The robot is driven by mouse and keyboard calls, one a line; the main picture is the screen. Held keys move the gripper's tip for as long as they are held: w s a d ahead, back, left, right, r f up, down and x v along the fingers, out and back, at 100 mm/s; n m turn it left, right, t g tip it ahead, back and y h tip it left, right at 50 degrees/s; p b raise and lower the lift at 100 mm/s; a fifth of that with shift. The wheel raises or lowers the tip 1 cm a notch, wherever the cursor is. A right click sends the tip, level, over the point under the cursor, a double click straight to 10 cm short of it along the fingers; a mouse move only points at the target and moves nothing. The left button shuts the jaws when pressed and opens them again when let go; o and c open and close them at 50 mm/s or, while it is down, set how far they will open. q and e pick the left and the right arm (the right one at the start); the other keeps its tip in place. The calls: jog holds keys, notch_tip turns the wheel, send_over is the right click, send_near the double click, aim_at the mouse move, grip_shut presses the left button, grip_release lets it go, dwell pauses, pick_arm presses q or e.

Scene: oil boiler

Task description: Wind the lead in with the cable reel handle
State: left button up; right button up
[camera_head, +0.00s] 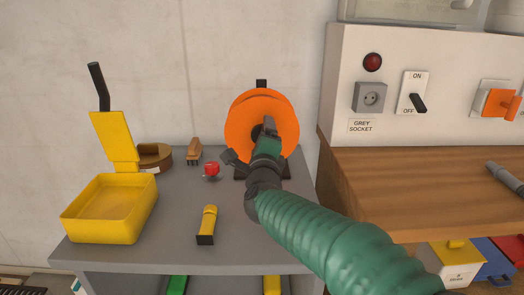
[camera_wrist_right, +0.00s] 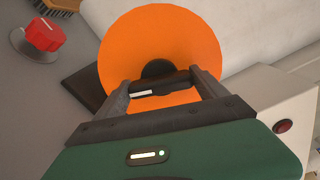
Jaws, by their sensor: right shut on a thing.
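The orange cable reel (camera_head: 240,117) stands upright on the grey bench, near its right side. It also fills the upper middle of the right wrist view (camera_wrist_right: 135,45). My right gripper (camera_head: 268,128) is in front of the reel. In the right wrist view its two fingers (camera_wrist_right: 162,88) are closed around the black reel handle (camera_wrist_right: 160,80). The reel's dark base (camera_head: 241,171) is partly behind my arm. The lead cannot be made out. My left gripper is in neither view.
On the grey bench (camera_head: 185,220) are a yellow tray (camera_head: 105,228), a yellow torch (camera_head: 207,224), a red knob (camera_head: 211,169), a brush (camera_head: 194,151) and a brown round thing (camera_head: 152,157). A white panel with a grey socket (camera_head: 370,97) and black switch (camera_head: 418,103) stands right, above a wooden worktop (camera_head: 420,185).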

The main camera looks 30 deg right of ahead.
jog(key=m+b, duration=0.1)
jog(key=f+m+b, duration=0.1)
jog(key=m+b, duration=0.1)
jog(key=shift+m, duration=0.3)
jog(key=m+b, duration=0.2)
jog(key=m, duration=0.1)
jog(key=shift+m+b, duration=0.3)
jog(key=m+b, duration=0.2)
jog(key=m, duration=0.2)
jog(key=shift+b, duration=0.35)
jog(key=shift+r+m+b, duration=0.15)
jog(key=shift+m+b, duration=0.5)
jog(key=shift+m, duration=0.75)
jog(key=o, duration=1.3)
jog(key=shift+w, duration=0.15)
jog(key=shift+r, duration=0.2)
jog(key=shift+f, duration=0.1)
